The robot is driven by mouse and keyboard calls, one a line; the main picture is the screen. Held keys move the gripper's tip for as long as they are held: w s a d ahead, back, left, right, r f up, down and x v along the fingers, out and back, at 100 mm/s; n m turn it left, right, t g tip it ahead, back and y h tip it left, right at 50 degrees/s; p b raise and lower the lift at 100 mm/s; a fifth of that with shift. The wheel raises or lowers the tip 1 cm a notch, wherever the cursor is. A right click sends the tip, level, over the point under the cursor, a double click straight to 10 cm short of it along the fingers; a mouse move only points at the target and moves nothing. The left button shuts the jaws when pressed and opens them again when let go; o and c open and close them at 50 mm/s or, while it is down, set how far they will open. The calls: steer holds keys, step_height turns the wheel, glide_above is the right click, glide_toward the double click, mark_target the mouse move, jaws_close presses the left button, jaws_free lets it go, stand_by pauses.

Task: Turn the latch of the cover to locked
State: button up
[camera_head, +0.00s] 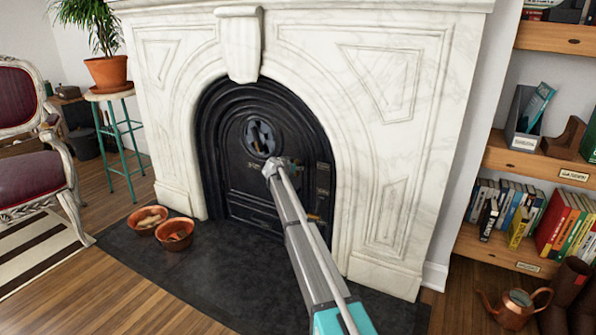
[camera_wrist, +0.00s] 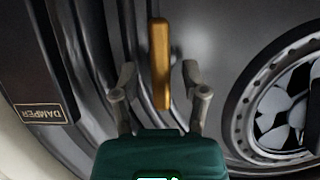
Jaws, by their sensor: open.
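The cover is the black arched iron front (camera_head: 240,185) set in the fireplace opening. In the wrist view, an orange-brown latch handle (camera_wrist: 160,45) stands upright in the picture against dark metal (camera_wrist: 221,50). My gripper (camera_wrist: 159,72) is open, with one finger on each side of the handle in the picture; I see no contact and cannot tell the depth. In the head view my gripper (camera_head: 276,165) is in front of the cover, below and right of its round vent. A small orange piece (camera_head: 313,217) shows low at the cover's right; I cannot tell if it is the same handle.
A "DAMPER" plate (camera_wrist: 41,110) reads upside down beside the handle, and the round vent (camera_wrist: 285,110) is on the other side. White marble (camera_head: 385,130) frames the cover. Bookshelves (camera_head: 530,160) stand right.

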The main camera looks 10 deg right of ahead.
steer(key=shift+w+d+f, duration=0.1)
steer(key=shift+w+d, duration=0.05)
steer(key=shift+w, duration=0.05)
jaws_close()
steer(key=shift+d, duration=0.3)
